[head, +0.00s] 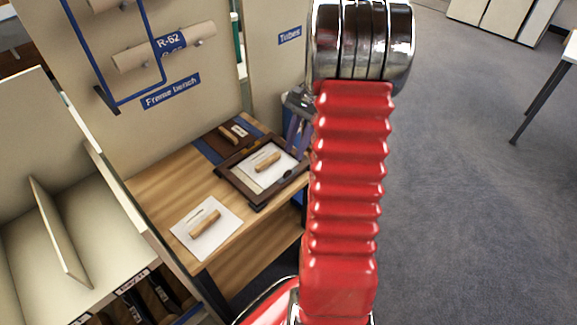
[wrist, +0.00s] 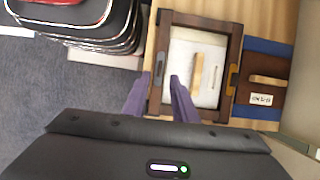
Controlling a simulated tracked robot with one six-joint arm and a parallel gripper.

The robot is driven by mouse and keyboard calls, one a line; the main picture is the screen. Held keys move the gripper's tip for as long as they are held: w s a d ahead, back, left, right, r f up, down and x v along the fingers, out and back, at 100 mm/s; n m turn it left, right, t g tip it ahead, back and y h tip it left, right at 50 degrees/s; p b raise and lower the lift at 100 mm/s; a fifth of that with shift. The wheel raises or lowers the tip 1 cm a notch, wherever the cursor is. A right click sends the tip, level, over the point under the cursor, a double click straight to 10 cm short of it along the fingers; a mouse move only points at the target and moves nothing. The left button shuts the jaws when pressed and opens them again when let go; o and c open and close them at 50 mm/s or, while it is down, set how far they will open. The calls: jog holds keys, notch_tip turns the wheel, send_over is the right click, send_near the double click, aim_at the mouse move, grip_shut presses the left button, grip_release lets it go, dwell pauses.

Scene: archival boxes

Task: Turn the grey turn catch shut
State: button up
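A dark wooden frame (wrist: 204,22) lies on the bench, with a white backing panel (wrist: 207,50) and a wooden bar handle inside it. The grey turn catch (wrist: 159,66) is on the frame's left rail in the wrist view and looks roughly lengthwise along it. An orange-brown catch (wrist: 233,76) is on the opposite rail. My gripper (wrist: 158,79) is open, its two purple fingers apart, with the grey catch between the tips in the picture. I cannot tell whether they touch it. In the head view my arm partly hides the gripper; the frame (head: 236,186) shows beside it.
The wooden bench (head: 160,190) also holds a white panel with a bar handle (head: 207,229) and a dark brown board (wrist: 266,98) on a blue strip. A beige backboard with paper-tube racks stands behind. Shelves (head: 75,205) are at left; open carpet (head: 460,190) is at right.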

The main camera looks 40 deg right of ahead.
aim_at(287, 171)
jog(key=x, duration=0.7)
jog(key=shift+c, duration=0.6)
grip_shut()
jog(key=shift+a, duration=0.1)
